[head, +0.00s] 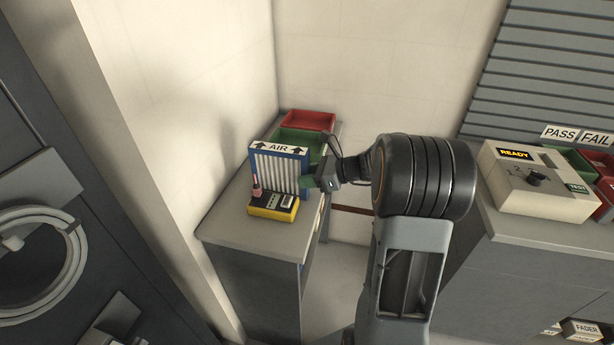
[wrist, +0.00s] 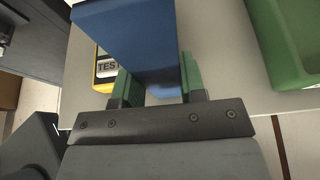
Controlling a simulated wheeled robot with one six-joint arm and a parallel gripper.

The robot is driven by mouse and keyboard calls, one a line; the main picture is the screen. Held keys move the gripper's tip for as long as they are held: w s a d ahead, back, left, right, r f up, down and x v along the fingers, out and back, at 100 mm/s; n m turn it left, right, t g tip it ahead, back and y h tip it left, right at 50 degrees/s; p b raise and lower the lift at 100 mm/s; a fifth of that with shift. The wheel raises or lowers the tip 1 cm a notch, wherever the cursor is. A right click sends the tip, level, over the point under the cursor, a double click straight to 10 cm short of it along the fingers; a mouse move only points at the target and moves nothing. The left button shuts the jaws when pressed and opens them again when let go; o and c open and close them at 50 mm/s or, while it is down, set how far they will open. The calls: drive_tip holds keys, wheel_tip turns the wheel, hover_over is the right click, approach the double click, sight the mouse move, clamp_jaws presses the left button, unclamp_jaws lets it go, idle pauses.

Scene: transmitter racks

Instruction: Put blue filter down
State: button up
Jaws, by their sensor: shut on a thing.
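My gripper (head: 309,185) reaches in from the right and is shut on the filter's right side. In the wrist view the blue frame (wrist: 130,45) lies between the two green fingers of my gripper (wrist: 155,82).
Wall lies left. A cream tester (head: 540,180) stands on the right counter. The cabinet's front left top is clear.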

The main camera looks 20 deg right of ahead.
drive_tip(key=o, duration=1)
drive_tip(key=shift+c, duration=0.2)
